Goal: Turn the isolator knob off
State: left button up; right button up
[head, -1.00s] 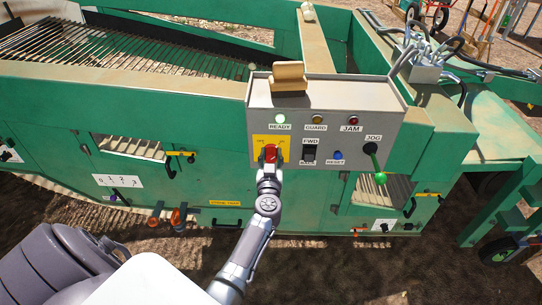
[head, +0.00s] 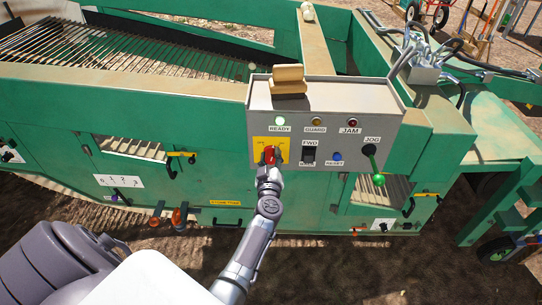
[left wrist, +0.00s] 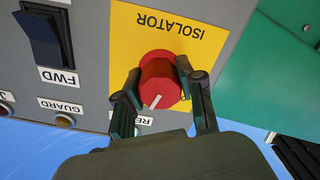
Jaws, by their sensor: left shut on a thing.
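The red isolator knob (head: 270,154) sits on a yellow plate (head: 284,145) at the lower left of the grey control box. In the left wrist view the knob (left wrist: 160,82) shows a white pointer line, and the plate's ISOLATOR lettering is upside down. The line points toward the bottom of that view, tilted slightly. My left gripper (head: 269,164) reaches up to the box from below. Its fingers (left wrist: 157,90) stand on either side of the knob and are shut on it. The plate's position marks are partly hidden by the gripper. My right gripper is out of view.
The grey box (head: 340,95) also carries a glowing green READY light (head: 280,120), a dark FWD switch (head: 309,154), a blue button (head: 337,157) and a green-tipped JOG lever (head: 378,179). A wooden block (head: 288,80) rests on top. The green machine surrounds it.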

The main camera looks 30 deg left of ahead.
pick_arm(q)
jog(key=n, duration=0.5)
jog(key=shift+n, duration=0.4)
jog(key=n+b, duration=0.1)
jog(key=n, duration=0.3)
jog(key=shift+f, duration=0.1)
jog(key=shift+n, duration=1.1)
jog(key=o, duration=1.1)
jog(key=shift+o, duration=0.2)
